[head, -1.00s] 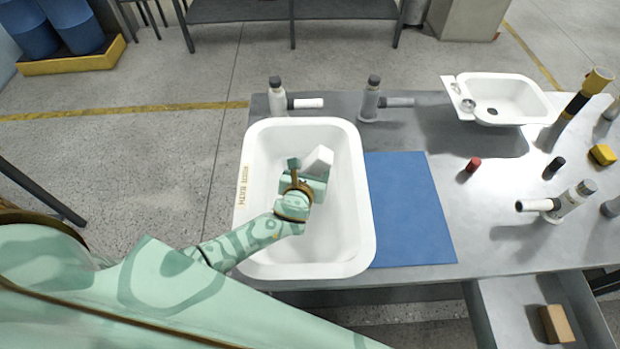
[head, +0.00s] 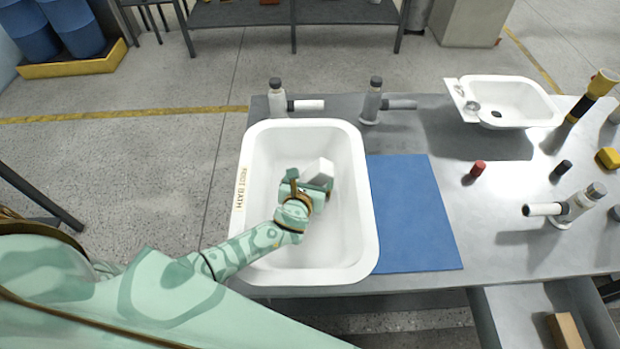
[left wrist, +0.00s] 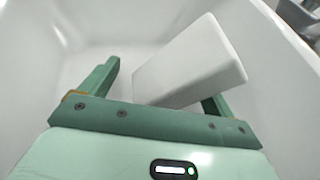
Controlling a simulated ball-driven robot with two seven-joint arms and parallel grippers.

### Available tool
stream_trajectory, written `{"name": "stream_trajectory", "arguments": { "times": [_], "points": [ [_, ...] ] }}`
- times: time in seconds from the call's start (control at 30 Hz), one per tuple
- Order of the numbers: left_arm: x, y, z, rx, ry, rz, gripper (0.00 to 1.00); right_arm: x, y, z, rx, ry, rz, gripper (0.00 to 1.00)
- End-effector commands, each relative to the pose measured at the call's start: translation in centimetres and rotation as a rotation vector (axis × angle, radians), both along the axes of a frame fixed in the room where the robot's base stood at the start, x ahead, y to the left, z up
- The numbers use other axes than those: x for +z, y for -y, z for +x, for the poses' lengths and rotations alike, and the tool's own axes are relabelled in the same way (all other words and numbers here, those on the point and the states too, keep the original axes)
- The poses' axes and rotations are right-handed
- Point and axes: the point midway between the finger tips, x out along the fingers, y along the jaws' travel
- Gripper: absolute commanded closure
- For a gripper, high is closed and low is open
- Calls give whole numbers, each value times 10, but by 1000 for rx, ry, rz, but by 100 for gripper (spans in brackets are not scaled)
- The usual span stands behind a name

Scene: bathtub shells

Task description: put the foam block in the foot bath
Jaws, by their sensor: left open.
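The foot bath (head: 363,240) is a white tub with a "FOOT BATH" label on its left rim, on the left of the table. The white foam block (head: 318,170) is inside the tub, tilted. In the left wrist view the foam block (left wrist: 192,65) lies between the fingers, near the right one, with a gap to the left finger. My left gripper (head: 312,180) is open, down inside the tub at the block. In the left wrist view the left gripper (left wrist: 160,88) shows both green fingers apart. Whether the block touches the tub floor is unclear. My right gripper is not in view.
A blue mat (head: 412,212) lies right of the tub. Bottle-like fittings (head: 277,98) stand behind it. A small white basin (head: 510,100) is at the back right. A brown block (head: 565,330) is in the open drawer below.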

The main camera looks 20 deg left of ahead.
Motion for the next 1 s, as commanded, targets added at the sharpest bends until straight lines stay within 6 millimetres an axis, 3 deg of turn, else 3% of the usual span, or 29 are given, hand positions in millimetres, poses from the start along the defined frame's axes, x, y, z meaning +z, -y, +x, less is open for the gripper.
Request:
{"name": "stream_trajectory", "arguments": {
  "times": [0.13,0.5,1.0],
  "points": [
    [8,2,-8,-1,0,-1,11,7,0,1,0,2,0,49],
    [31,10,-64,0,1,0,11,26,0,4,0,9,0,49],
    [37,11,-68,0,3,0,11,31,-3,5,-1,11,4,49]
  ]
}}
